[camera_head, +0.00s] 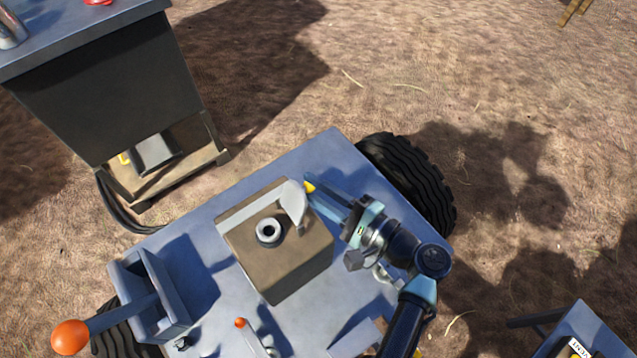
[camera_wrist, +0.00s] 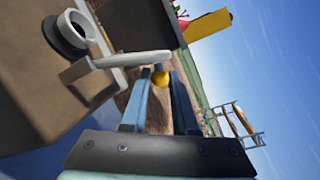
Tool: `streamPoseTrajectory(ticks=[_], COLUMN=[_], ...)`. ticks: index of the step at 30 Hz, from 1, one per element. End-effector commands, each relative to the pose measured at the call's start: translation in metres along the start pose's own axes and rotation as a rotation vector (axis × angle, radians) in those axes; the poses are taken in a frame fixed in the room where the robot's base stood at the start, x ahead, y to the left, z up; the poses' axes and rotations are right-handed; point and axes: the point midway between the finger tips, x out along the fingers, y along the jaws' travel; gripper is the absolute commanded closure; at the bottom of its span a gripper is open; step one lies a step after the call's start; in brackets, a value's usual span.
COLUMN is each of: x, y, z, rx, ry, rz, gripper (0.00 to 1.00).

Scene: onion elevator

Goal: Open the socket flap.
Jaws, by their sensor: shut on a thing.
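A brown box (camera_head: 285,262) on the blue-grey deck carries a round dark socket (camera_head: 269,231) with a pale ring, which also shows in the wrist view (camera_wrist: 77,27). A light grey flap (camera_head: 293,204) stands beside the socket at the box's upper right edge, and the socket's mouth is visible. The knob is partly hidden by the fingers.
A lever with an orange ball (camera_head: 71,337) stands at lower left, and a smaller orange-tipped lever (camera_head: 240,323) is below the box. A dark cabinet (camera_head: 105,85) stands at upper left. A black tyre (camera_head: 410,180) lies beyond the deck. Bare ground is open at upper right.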

Motion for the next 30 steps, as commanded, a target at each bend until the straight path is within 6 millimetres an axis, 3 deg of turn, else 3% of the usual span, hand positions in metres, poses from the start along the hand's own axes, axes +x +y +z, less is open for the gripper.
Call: streamPoseTrajectory(ticks=[6,7,11,24,30], x=[-0.001,-0.001,0.0,-0.001,-0.023], y=[0.001,0.001,0.001,0.0,-0.001], z=[-0.001,-0.001,-0.001,0.0,-0.001], rx=[0.001,0.002,0.002,0.002,0.002], ry=[0.0,0.0,0.0,-0.001,0.002], rz=[0.0,0.0,0.0,-0.001,-0.003], gripper=[1.0,0.69,0.45,0.44,0.44])
